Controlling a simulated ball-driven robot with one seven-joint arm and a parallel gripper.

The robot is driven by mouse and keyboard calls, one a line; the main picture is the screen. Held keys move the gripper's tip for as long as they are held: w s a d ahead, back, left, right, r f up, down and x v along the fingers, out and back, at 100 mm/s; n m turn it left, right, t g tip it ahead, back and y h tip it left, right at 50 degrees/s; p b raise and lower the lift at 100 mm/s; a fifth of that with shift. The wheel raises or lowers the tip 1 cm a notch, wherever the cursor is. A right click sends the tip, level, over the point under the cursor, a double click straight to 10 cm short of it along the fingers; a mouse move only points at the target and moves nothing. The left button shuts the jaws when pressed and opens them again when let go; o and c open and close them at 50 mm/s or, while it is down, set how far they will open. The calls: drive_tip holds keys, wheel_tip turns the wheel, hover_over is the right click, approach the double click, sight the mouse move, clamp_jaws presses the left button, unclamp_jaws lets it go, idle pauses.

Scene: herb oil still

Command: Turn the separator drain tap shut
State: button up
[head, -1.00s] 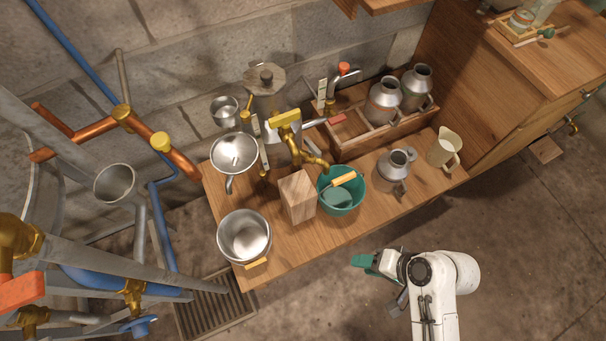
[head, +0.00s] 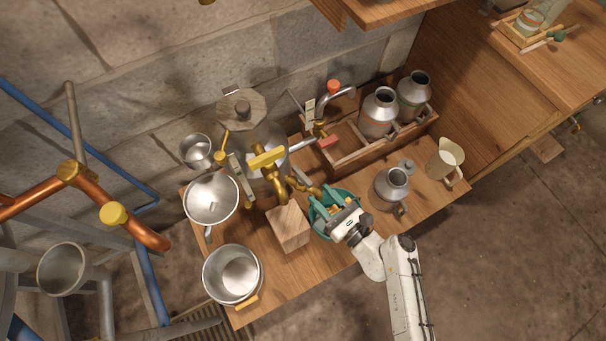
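The separator (head: 262,138) is a metal vessel with an eight-sided wooden lid (head: 240,108). A brass tap (head: 272,178) with a yellow lever (head: 267,157) sticks out from its front, and I take this to be the drain tap. The lever lies crosswise, its right end slightly higher in the picture. A brass spout (head: 308,188) runs right towards the teal bucket (head: 320,221). My gripper (head: 337,212) is over the bucket, right of and below the lever, apart from it. Its fingers blend with the teal bucket, so their opening is unclear. My gripper partly hides the bucket.
A wooden block (head: 288,227) stands below the tap, left of the bucket. A steel pot (head: 232,274) and a funnel-like pan (head: 211,200) are at the left. A metal can (head: 390,187) and cream jug (head: 444,160) stand right. A wooden crate (head: 352,160) is behind.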

sight(302, 177)
drive_tip(key=x, duration=0.8)
drive_tip(key=shift+a+b, duration=0.2)
drive_tip(key=shift+b, duration=0.15)
drive_tip(key=shift+c, duration=0.3)
clamp_jaws()
